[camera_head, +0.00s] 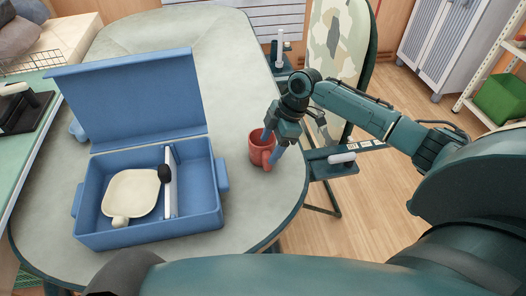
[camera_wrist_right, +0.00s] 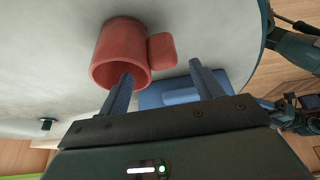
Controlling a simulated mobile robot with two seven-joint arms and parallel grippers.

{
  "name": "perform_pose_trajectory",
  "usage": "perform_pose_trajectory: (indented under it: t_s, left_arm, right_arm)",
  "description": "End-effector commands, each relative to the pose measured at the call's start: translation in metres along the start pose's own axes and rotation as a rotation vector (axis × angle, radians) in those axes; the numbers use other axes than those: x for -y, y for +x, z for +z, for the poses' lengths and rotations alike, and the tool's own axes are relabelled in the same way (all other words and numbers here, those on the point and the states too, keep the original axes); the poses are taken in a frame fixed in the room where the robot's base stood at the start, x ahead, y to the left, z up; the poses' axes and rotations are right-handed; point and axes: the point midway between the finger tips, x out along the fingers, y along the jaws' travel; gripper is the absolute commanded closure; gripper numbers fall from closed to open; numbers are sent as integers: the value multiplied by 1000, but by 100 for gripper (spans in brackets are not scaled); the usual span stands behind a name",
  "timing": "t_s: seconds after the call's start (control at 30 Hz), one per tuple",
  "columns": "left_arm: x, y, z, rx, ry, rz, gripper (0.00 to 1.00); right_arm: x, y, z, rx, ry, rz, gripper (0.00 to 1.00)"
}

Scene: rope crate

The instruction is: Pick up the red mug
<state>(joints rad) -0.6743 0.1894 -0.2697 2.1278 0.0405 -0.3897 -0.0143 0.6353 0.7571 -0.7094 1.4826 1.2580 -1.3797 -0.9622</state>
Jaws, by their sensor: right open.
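The red mug (camera_head: 256,153) stands on the grey table near its right edge, to the right of the blue crate. My right gripper (camera_head: 273,146) is open and close to the mug's right side, by its handle. In the right wrist view the mug (camera_wrist_right: 103,52) shows its open mouth and a block-like handle (camera_wrist_right: 162,50). One fingertip overlaps the mug's mouth and the other is beyond the handle, so the handle lies ahead between the fingers (camera_wrist_right: 161,70). I cannot tell whether a finger touches the mug. My left gripper is out of view.
The blue crate (camera_head: 150,238) has its lid (camera_head: 130,100) raised and holds a cream dish (camera_head: 131,193) and a white bar with a dark knob (camera_head: 170,190). The table behind the mug is clear.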

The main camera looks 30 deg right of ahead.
Motion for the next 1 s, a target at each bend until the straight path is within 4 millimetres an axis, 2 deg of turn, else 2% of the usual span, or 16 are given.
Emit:
perform_pose_trajectory:
  t_s: [0.17, 0.43, 0.73, 1.0]
  left_arm:
    - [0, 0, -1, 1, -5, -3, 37]
    - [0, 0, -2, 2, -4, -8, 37]
    - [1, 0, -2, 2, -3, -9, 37]
    - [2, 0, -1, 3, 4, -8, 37]
  right_arm:
    - [2, 13, 1, 0, 1, -2, 35]
    - [4, 51, 4, -1, 2, 0, 35]
    - [4, 56, 4, 0, 1, 0, 35]
    - [4, 56, 4, 0, 1, 1, 56]
